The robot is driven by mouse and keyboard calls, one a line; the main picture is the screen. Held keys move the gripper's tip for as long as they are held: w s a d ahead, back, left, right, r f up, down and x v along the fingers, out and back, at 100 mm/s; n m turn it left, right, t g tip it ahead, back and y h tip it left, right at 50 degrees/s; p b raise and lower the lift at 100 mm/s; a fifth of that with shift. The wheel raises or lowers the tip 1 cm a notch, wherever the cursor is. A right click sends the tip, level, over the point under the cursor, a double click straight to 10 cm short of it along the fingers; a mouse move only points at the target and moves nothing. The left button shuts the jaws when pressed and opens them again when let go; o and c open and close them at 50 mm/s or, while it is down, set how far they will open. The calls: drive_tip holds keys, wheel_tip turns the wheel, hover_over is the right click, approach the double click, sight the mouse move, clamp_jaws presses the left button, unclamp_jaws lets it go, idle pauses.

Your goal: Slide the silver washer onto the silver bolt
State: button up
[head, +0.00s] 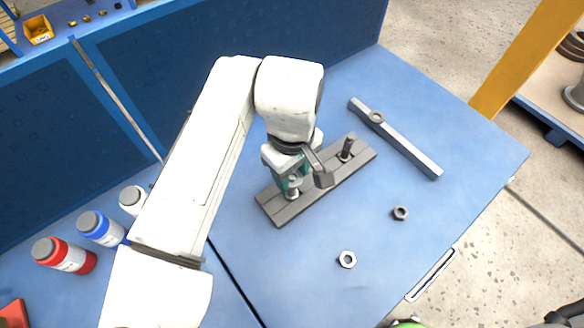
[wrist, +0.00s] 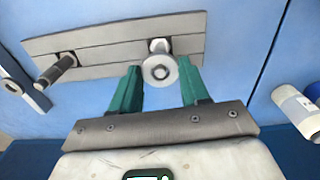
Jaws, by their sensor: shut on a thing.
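The silver washer (wrist: 147,73) is a pale ring between the two green fingers of my gripper (wrist: 161,88) in the wrist view. My gripper is shut on it. The silver bolt (wrist: 159,46) stands from the grey plate just beyond the washer and lines up with it. I cannot tell whether the bolt's tip is inside the ring. In the head view my gripper (head: 290,183) points down over the plate's near end, at the silver bolt (head: 292,194); fingers and wrist hide most of the washer there.
The grey plate (head: 318,186) also carries a dark bolt (head: 346,149) at its far end. A grey bar (head: 410,151) with a ring-like part (head: 376,117) lies behind. Two nuts, a dark one (head: 400,212) and a silver one (head: 347,259), lie at right. Bottles (head: 97,228) stand left.

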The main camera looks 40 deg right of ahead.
drive_tip(key=o, duration=1.1)
drive_tip(key=shift+o, duration=0.2)
wheel_tip(320, 180, up, 11)
drive_tip(key=shift+b, duration=0.3)
drive_tip(key=shift+f, duration=0.1)
